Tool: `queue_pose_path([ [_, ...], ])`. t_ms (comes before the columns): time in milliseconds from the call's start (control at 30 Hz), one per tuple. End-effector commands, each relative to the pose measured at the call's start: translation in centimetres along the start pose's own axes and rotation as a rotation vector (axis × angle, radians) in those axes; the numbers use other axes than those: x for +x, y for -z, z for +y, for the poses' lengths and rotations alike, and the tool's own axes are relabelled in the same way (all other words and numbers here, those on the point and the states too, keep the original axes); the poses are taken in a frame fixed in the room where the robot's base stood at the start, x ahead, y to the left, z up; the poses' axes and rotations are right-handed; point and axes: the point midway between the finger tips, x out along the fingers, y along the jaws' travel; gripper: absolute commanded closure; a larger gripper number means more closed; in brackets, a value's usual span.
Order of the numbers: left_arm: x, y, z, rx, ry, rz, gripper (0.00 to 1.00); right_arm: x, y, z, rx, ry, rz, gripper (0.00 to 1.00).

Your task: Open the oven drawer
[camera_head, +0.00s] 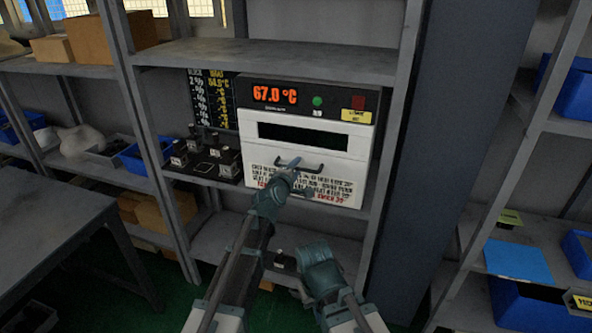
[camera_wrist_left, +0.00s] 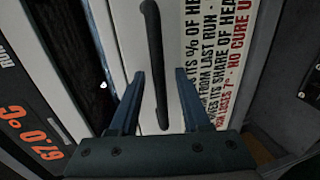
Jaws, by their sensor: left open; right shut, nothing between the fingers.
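The oven (camera_head: 308,140) is a white and grey box on the shelf, with a red 67.0 °C display at its top and a dark window (camera_head: 303,137). Its front drawer is shut and carries a dark bar handle (camera_head: 299,166) below the window. The handle also shows in the left wrist view (camera_wrist_left: 153,60). My left gripper (camera_head: 297,172) is open at the handle. In the wrist view its two fingers (camera_wrist_left: 160,78) lie on either side of the bar, apart from it as far as I can tell. My right gripper (camera_head: 318,258) is shut and empty, low in front of the shelf.
Small valve blocks (camera_head: 179,155) stand on a black board left of the oven. A dark post (camera_head: 440,150) rises to its right. A grey table (camera_head: 45,225) stands at the left.

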Motion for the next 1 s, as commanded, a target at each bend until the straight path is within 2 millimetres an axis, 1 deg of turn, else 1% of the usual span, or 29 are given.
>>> queue_pose_path([
  [100,-0.02,-0.02,0.0,0.0,0.0,0.0,0.53,-0.01,0.0,0.0,0.0,0.0,0.0,1.0],
  [133,-0.02,-0.02,0.0,0.0,0.0,0.0,0.55,-0.01,0.0,0.0,0.0,0.0,0.0,1.0],
  [267,-0.03,-0.01,0.0,0.0,0.0,0.0,0.78,-0.01,0.0,0.0,0.0,0.0,0.0,1.0],
  [300,-0.03,-0.02,0.0,0.0,0.0,0.0,0.85,-0.01,0.0,0.0,0.0,0.0,0.0,1.0],
  [400,-0.03,-0.01,-0.01,0.0,0.0,0.0,1.0,-0.01,0.0,0.0,0.0,0.0,0.0,1.0],
  [1000,-0.05,-0.02,-0.03,0.0,0.001,-0.001,1.0,0.0,0.0,0.0,0.0,0.0,0.0,1.0],
])
